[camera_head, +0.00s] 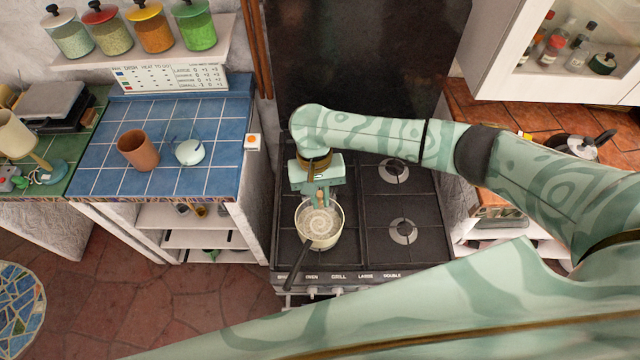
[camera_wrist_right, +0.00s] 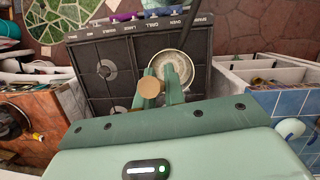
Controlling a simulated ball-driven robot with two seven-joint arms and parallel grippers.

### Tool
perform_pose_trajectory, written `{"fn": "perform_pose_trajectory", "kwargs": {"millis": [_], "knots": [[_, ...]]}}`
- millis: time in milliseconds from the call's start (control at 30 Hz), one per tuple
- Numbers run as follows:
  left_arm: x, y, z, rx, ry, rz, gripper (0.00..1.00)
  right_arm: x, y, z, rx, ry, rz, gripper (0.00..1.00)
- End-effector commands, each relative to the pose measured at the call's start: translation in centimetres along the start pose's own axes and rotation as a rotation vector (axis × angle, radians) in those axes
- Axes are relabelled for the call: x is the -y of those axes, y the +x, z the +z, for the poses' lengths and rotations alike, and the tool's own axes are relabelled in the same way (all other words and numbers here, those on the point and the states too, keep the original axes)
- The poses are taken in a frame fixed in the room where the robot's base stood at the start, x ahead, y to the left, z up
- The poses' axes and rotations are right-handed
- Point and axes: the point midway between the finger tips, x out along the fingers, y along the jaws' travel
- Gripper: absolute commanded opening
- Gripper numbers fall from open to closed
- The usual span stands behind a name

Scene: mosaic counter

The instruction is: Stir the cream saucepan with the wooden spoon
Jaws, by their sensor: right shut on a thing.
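The cream saucepan (camera_head: 341,235) stands on the front left burner of the stove, with its dark handle pointing to the front. It holds a pale content with a swirl pattern. It also shows in the right wrist view (camera_wrist_right: 190,74), partly behind the fingers. My right gripper (camera_head: 319,198) is above the pan's back part, pointing down. In the wrist view the right gripper (camera_wrist_right: 162,90) is shut on the wooden spoon (camera_wrist_right: 150,87), whose round tan handle end faces the camera. The spoon's lower end is hidden. My left gripper is not in view.
The black stove (camera_head: 372,215) has free burners to the right. A blue tiled counter (camera_head: 100,180) on the left carries a terracotta cup (camera_head: 138,150) and a small pale bowl (camera_head: 189,152). A kettle (camera_head: 575,147) stands on the right counter. A jar shelf (camera_head: 150,50) hangs at the back left.

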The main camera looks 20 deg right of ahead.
Motion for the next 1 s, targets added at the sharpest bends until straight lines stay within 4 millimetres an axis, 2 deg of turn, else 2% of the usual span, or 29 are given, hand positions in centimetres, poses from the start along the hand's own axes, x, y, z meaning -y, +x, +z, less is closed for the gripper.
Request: {"fn": "perform_pose_trajectory", "kwargs": {"millis": [233, 700, 1000], "knots": [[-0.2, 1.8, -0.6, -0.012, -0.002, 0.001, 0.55, 0.2, 1.7, 0.3, 0.0, -0.002, 0.0, 0.0], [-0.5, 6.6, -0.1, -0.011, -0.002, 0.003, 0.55, 0.6, 6.0, 1.6, -0.003, -0.001, 0.0, 0.0], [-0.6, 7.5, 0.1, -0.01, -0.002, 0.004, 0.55, 0.7, 8.4, -0.4, -0.001, 0.0, 0.0, 0.0]]}}
